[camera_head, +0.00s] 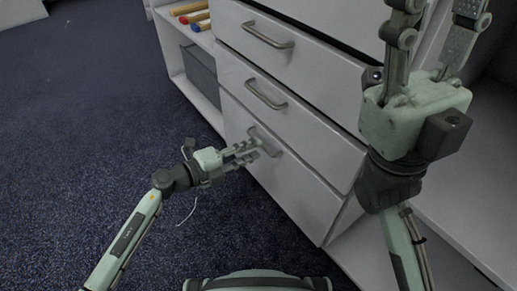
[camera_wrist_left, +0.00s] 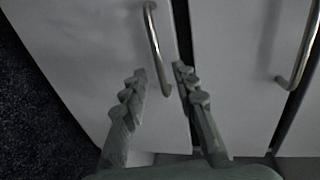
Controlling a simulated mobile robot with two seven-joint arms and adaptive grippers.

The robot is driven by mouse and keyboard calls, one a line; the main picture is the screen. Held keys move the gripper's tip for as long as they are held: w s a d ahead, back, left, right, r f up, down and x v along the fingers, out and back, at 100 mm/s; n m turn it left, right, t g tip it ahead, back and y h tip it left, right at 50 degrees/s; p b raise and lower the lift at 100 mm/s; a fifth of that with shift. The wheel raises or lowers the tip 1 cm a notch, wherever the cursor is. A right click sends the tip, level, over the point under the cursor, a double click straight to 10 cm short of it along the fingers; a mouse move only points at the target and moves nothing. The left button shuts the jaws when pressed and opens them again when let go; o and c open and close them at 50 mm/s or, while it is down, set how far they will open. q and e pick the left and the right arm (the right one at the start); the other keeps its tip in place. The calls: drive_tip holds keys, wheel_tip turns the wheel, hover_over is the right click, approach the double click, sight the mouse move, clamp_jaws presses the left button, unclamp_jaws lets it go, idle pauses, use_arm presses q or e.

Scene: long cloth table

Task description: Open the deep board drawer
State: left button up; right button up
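The deep drawer (camera_head: 295,190) is the lowest and tallest of the white drawer fronts, and it looks closed. Its metal bar handle (camera_head: 263,139) is near the top of its front. My left gripper (camera_head: 257,149) is at this handle with its fingers apart. In the left wrist view the handle (camera_wrist_left: 155,40) runs between the open fingertips (camera_wrist_left: 160,70), and no finger is clearly closed on it. The drawer front (camera_wrist_left: 85,50) fills the left of that view. My right gripper (camera_head: 434,22) is raised at the upper right, fingers spread and empty, tips partly cut off.
Two shallower drawers with bar handles (camera_head: 268,35) (camera_head: 265,94) are above the deep one. An open shelf holds a grey bin (camera_head: 201,72) and several coloured rods (camera_head: 190,13). Blue carpet (camera_head: 80,120) at the left is mostly clear. A thin white cord (camera_head: 187,212) lies on it.

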use_arm(q)
drive_tip(key=shift+x, duration=1.25)
clamp_jaws()
